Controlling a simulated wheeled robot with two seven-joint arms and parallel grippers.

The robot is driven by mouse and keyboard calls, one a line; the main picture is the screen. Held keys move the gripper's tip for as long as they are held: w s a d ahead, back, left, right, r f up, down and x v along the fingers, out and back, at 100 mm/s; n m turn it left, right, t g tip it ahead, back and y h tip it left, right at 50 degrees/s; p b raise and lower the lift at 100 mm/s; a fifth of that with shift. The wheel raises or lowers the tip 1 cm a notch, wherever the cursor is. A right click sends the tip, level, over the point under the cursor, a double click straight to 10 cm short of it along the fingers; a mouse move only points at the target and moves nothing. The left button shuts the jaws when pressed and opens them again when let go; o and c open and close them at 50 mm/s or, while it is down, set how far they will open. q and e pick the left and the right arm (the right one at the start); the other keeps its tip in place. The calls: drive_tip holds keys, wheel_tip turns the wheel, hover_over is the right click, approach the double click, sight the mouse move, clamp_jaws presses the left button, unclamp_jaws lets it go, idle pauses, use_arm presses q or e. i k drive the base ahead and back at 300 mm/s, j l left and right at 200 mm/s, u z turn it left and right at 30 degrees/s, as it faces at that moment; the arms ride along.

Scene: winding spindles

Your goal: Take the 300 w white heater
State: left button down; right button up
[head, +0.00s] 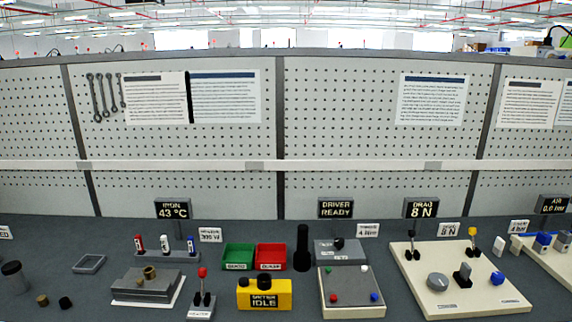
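A small white upright piece (164,243), which looks like the white heater, stands in a grey rack (180,257) left of the middle of the bench. It is between a red piece (138,243) on its left and a blue piece (190,244) on its right. A small sign (210,235) to the right of the rack seems to read 300 W. Neither of my grippers is in view.
In front of the rack are a grey block fixture (145,286) and a red-knobbed lever (202,290). Green (238,256) and red (271,257) bins stand right of it. A yellow box (264,294) reads IDLE. A display (173,209) reading IRON 43 °C stands behind.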

sight(164, 242)
drive_tip(key=i+j+u, duration=0.25)
drive_tip(key=i+j, duration=0.15)
drive_tip(key=j, duration=0.15)
drive_tip(key=i+j+u, duration=0.25)
drive_tip(key=i+j, duration=0.15)
